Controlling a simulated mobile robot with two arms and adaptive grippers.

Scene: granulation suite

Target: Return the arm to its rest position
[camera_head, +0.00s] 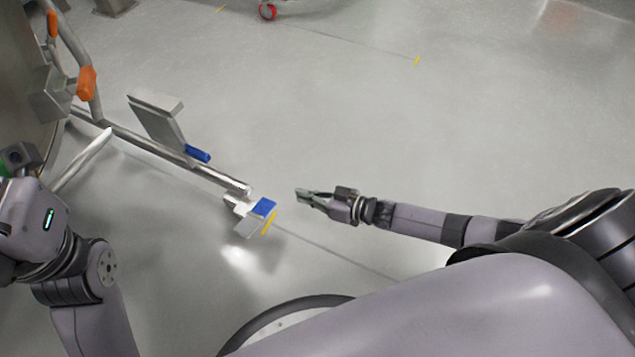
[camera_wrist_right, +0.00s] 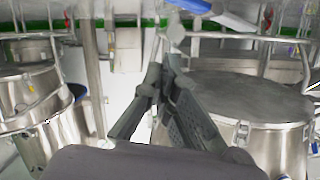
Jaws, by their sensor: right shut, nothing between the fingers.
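My right arm (camera_head: 430,222) reaches in from the right in the head view. Its gripper (camera_head: 300,193) is shut and empty, held in the air over the grey floor, just right of the end of a steel bar. The closed fingers also show in the right wrist view (camera_wrist_right: 168,62), with nothing between them. My left arm (camera_head: 95,270) shows at the left edge, folded close to a steel vessel; its fingers are not visible.
A steel bar (camera_head: 175,158) extends from the vessel (camera_head: 18,75) at left, carrying a blue-handled plate (camera_head: 158,118) and a blue-topped pedal (camera_head: 263,208) near its end. Orange grips (camera_head: 87,83) sit above. The wrist view shows a large lidded steel vessel (camera_wrist_right: 240,95). Floor beyond my right arm is clear.

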